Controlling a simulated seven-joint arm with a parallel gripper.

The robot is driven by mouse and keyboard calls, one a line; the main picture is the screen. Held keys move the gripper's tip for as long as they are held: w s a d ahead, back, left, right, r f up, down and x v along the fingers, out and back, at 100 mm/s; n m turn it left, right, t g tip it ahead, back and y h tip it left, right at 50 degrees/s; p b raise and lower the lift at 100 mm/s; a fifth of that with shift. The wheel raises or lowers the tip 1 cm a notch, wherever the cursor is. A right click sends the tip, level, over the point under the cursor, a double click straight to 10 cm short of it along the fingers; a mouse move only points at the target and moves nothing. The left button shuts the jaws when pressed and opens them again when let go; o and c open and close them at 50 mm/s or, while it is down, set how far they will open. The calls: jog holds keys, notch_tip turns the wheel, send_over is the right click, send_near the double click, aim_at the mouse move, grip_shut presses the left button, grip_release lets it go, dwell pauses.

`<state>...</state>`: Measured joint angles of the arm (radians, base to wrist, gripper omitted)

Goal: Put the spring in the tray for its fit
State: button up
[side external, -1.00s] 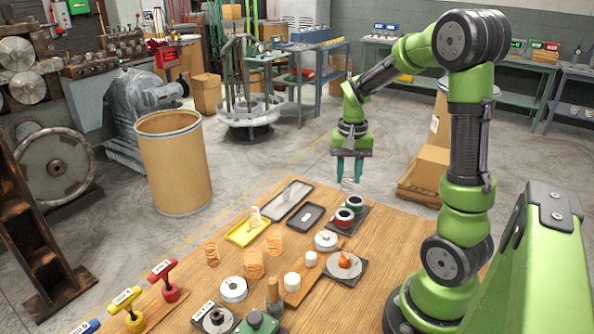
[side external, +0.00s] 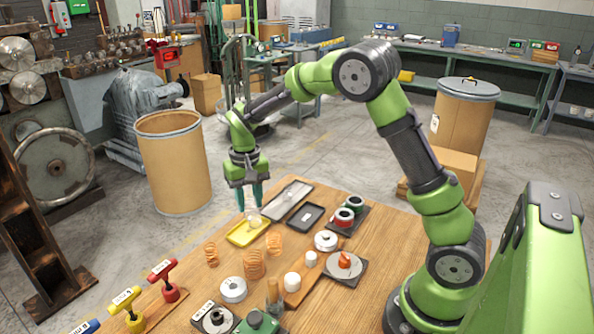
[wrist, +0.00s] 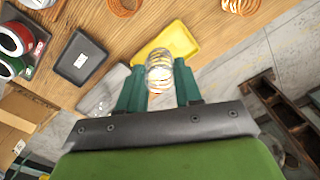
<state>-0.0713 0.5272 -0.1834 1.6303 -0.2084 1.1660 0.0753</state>
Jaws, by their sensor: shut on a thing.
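My gripper (side external: 249,203) points down over the yellow tray (side external: 236,238), which has a spring in it in the earlier side view. In the wrist view, my gripper (wrist: 160,88) is shut on a silvery wire spring (wrist: 160,75), with one teal finger on each side. The spring covers part of the yellow tray (wrist: 182,40) there. In the side view, pale coils (side external: 254,218) show below the fingertips; I cannot tell the held spring from the one in the tray, nor whether the held spring touches the tray. A black tray (side external: 305,217) and a grey tray (side external: 290,196) lie beside it.
Several copper-coloured springs (side external: 254,264) stand on the wooden table (side external: 355,305) nearer the camera. Red and green spools (side external: 346,214) stand to the right of the black tray. White cylinders (side external: 292,282) and T-handled tools (side external: 165,280) occupy the front. A large drum (side external: 172,165) stands beyond the table.

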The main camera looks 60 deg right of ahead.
jog(key=shift+w+a+f, duration=0.3)
jog(key=shift+w+f, duration=0.05)
jog(key=shift+f, duration=0.45)
jog(key=shift+w+a+f, duration=0.25)
jog(key=shift+w+f, duration=0.15)
jog(key=shift+f, duration=0.35)
jog(key=shift+w+a+f, duration=0.3)
jog(key=shift+w+f, duration=0.05)
jog(key=shift+f, duration=0.45)
jog(key=shift+f, duration=0.9)
dwell(0.8)
jog(key=o, duration=1.2)
